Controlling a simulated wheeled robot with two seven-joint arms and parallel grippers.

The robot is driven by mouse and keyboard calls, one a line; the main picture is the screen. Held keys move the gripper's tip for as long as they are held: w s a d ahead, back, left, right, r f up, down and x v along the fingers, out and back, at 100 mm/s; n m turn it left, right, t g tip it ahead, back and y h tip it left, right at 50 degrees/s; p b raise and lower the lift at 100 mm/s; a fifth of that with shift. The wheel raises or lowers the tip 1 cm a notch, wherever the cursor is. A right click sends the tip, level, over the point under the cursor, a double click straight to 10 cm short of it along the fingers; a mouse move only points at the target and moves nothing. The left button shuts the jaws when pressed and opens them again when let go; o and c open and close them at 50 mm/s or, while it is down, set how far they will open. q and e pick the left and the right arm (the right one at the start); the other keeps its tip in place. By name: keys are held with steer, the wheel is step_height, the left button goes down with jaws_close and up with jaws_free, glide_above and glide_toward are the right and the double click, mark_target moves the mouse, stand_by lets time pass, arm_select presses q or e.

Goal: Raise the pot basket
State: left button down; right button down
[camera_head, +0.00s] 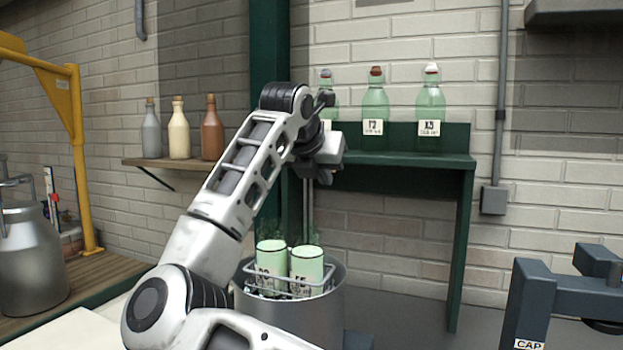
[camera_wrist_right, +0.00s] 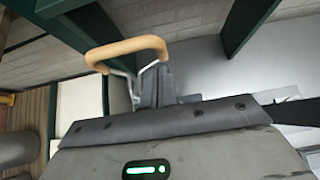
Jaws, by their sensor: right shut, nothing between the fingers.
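The steel pot (camera_head: 318,325) stands at the lower middle of the head view. The wire basket (camera_head: 322,287) sits in it, holding two pale green bottles (camera_head: 306,265) with labels. My right gripper (camera_head: 324,172) is high above the pot, in front of the green shelf, with its jaws shut and empty. In the right wrist view, a tan handle (camera_wrist_right: 128,48) on bent wire lies close by the shut fingers (camera_wrist_right: 157,80); I cannot tell whether they touch. In the head view my arm hides part of the pot, and the handle cannot be made out. My left gripper is out of view.
Three green bottles (camera_head: 375,105) stand on the green wall shelf (camera_head: 400,159) beside my gripper. A wooden shelf (camera_head: 150,163) with three bottles is at left. A large metal can (camera_head: 32,262) stands far left. A dark blue-grey device labelled CAP (camera_head: 540,300) is lower right.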

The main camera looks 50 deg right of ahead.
steer(key=shift+s+r, duration=0.1)
steer(key=p+v, duration=0.1)
steer(key=v, duration=0.9)
steer(key=shift+p, duration=0.4)
